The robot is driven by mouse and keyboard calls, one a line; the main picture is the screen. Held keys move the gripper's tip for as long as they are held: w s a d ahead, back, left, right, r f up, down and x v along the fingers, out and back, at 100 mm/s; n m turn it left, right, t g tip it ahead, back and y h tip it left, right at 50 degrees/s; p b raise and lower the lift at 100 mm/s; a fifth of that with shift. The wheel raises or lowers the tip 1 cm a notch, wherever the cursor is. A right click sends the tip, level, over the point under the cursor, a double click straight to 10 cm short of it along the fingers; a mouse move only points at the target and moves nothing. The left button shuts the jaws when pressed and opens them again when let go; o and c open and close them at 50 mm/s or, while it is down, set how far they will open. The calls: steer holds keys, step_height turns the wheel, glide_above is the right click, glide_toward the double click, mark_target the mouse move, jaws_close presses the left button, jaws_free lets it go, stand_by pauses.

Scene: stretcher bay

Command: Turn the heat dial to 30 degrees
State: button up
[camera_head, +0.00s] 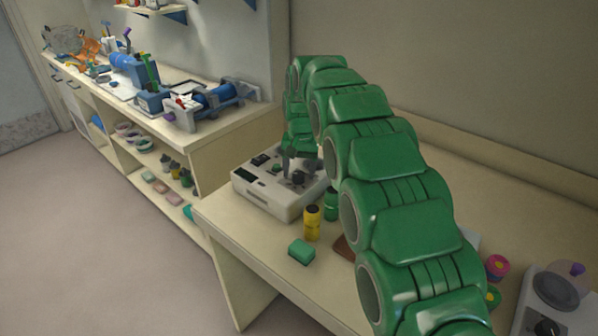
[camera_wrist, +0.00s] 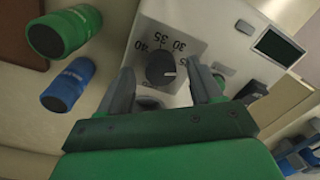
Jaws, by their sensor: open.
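The heat dial (camera_wrist: 160,68) is a dark round knob with a white mark, on a pale panel with printed numbers. In the wrist view the mark points right and slightly down, away from the legible 30, 35 and 40 above the knob. More print below the knob is partly hidden. My gripper (camera_wrist: 160,80) is open, its fingers on either side of the dial with gaps showing; I cannot tell their exact depth. In the head view my gripper (camera_head: 299,163) reaches down over the white control box (camera_head: 262,197) on the bench.
A green bottle (camera_wrist: 62,33) and a blue bottle (camera_wrist: 68,85) stand beside the box. A dark screen (camera_wrist: 279,46) is on its panel. A yellow bottle (camera_head: 312,222) and a green block (camera_head: 301,251) are near the bench's front edge.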

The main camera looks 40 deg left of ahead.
steer(key=shift+f, duration=0.4)
steer(key=c, duration=1.1)
steer(key=shift+o, duration=0.2)
steer(key=shift+n, duration=0.3)
steer(key=n, duration=0.4)
steer(key=shift+w, duration=0.1)
steer(key=shift+n, duration=2)
